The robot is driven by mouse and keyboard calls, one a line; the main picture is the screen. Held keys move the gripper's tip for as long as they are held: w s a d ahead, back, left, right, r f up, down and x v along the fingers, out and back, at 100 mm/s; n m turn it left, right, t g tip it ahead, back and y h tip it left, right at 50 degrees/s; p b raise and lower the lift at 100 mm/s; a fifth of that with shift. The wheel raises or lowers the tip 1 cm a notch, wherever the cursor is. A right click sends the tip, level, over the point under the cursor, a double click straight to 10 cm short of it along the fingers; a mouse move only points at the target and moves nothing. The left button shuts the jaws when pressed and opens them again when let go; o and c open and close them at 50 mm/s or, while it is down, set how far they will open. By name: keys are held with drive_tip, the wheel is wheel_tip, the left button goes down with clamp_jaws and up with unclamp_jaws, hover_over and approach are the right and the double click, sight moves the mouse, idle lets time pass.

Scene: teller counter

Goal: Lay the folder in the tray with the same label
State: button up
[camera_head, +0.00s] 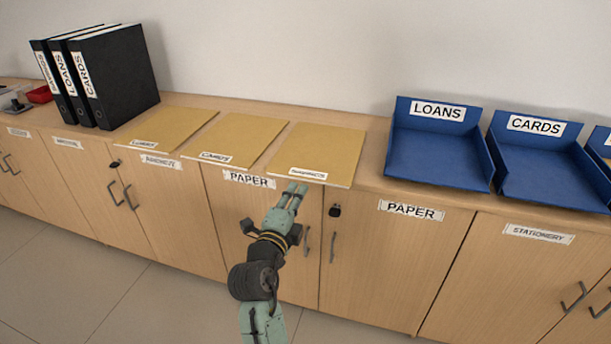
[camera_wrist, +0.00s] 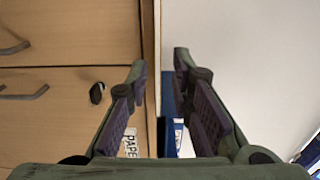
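Three tan folders lie side by side on the counter in the head view. The left folder (camera_head: 160,128) has a small label too blurred to read surely. The middle folder (camera_head: 235,138) has a label that looks like CARDS. The right folder (camera_head: 318,150) has a longer, unreadable label. A blue LOANS tray (camera_head: 436,160) and a blue CARDS tray (camera_head: 545,172) stand to their right, both empty. A third blue tray (camera_head: 602,140) is cut off at the right edge. My gripper (camera_head: 297,190) is open and empty, in front of the right folder; its parted fingers show in the wrist view (camera_wrist: 160,65).
Black binders (camera_head: 118,75) stand upright left of the folders. A red item (camera_head: 40,94) lies at the far left. The cabinet fronts below carry handles, locks and labels such as PAPER (camera_head: 411,210). Bare counter shows between the right folder and the LOANS tray.

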sight(305, 179)
drive_tip(key=x, duration=0.7)
drive_tip(key=shift+a+f+b, duration=0.1)
drive_tip(key=shift+f+b, duration=0.05)
drive_tip(key=shift+b, duration=0.15)
drive_tip(key=shift+w, duration=0.1)
clamp_jaws()
idle(0.8)
drive_tip(key=shift+r+p, duration=0.7)
drive_tip(key=shift+r, duration=0.85)
drive_tip(key=shift+f, duration=0.15)
